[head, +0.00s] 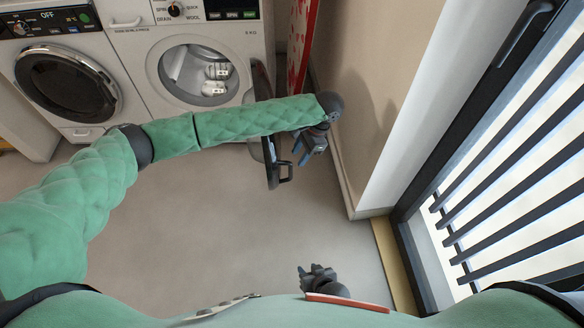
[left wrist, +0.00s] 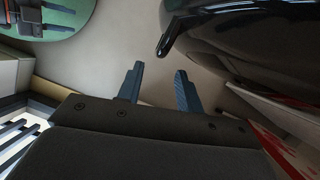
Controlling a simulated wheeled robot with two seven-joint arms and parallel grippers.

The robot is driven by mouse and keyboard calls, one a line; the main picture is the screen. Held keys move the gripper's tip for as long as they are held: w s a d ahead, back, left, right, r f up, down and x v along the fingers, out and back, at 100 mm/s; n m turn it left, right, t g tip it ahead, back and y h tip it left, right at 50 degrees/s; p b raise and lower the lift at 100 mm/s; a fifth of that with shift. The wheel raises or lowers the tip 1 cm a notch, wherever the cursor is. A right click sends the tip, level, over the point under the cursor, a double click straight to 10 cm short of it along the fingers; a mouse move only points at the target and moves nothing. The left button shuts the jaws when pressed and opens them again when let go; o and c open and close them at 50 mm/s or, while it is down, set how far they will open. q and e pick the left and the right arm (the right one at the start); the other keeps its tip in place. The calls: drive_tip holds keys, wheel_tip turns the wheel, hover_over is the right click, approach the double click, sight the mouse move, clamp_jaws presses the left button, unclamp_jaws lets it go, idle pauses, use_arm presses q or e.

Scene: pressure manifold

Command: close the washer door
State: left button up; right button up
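The washer (head: 192,30) stands at the top of the head view with its round drum opening showing and some white items inside. Its dark door (head: 270,150) is swung wide open, sticking out toward me, partly hidden behind my left forearm. The door handle (head: 287,174) is at its near edge. My left gripper (head: 305,154) is just right of the door, near the handle. In the left wrist view, the fingers (left wrist: 159,86) are apart with nothing between them; the black door (left wrist: 250,40) and its handle (left wrist: 180,35) are beyond them. My right gripper (head: 316,275) is low by my body, its fingers unclear.
A second machine with a closed dark door (head: 66,84) stands left of the washer. A beige wall (head: 375,80) and a red patterned board (head: 300,40) are close on the right. A slatted window (head: 510,190) is further right. The floor (head: 210,230) before the machines is clear.

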use_arm(q)
drive_tip(key=shift+x, duration=3.85)
clamp_jaws()
